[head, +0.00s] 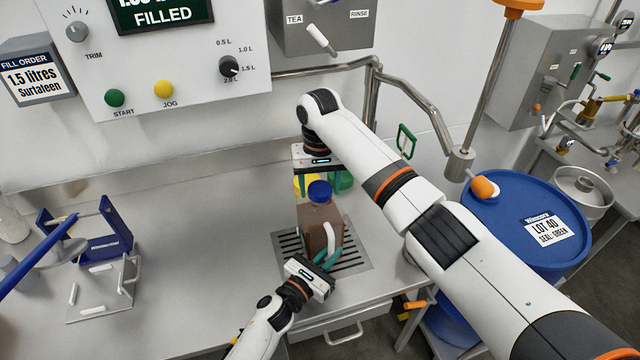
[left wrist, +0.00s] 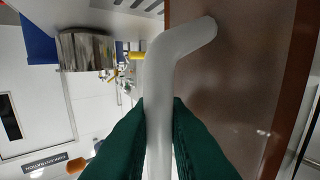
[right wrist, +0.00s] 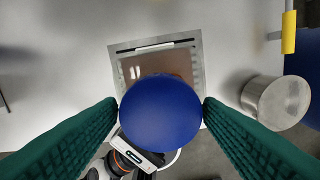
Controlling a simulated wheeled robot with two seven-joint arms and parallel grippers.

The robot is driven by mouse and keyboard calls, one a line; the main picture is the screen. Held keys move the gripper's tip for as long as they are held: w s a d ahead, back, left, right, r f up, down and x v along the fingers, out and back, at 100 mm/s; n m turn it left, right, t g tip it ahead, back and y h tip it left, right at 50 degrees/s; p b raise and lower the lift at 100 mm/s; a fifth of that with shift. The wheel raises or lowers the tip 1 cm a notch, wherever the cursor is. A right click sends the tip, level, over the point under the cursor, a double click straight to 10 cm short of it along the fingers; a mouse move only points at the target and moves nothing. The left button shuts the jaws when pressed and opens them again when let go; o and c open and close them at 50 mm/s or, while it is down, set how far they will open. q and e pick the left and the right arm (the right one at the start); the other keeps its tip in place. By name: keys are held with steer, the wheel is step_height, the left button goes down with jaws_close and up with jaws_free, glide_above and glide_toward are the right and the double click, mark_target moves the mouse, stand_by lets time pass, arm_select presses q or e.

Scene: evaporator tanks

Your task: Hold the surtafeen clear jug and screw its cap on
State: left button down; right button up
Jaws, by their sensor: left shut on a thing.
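The jug (head: 318,232), with brown contents and a pale handle (head: 329,236), stands upright on a drain grate. My left gripper (head: 318,262) is shut on the handle, low at the jug's near side. The left wrist view shows the green fingers closed around the pale handle (left wrist: 160,110). A blue cap (head: 320,190) sits at the top of the jug; its threads are hidden. My right gripper (head: 320,180) points down over it. In the right wrist view its fingers stand apart on either side of the cap (right wrist: 160,113); firm contact is not visible.
The steel grate (head: 355,262) is set in the worktop. A blue bracket (head: 103,238) and wire stand are at left. A blue drum (head: 545,222) is at right, beyond my right arm. The worktop left of the jug is clear. A control panel (head: 180,60) is behind.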

steer(key=shift+o, duration=1.2)
step_height(320, 180, up, 12)
arm_select(q)
steer(key=c, duration=1.3)
jaws_free()
steer(key=shift+c, duration=0.2)
steer(key=shift+s+a, duration=0.25)
steer(key=b+v, duration=0.2)
steer(key=v, duration=0.9)
steer(key=shift+s+a, duration=0.1)
steer(key=shift+s, duration=0.1)
arm_select(e)
step_height(320, 180, down, 2)
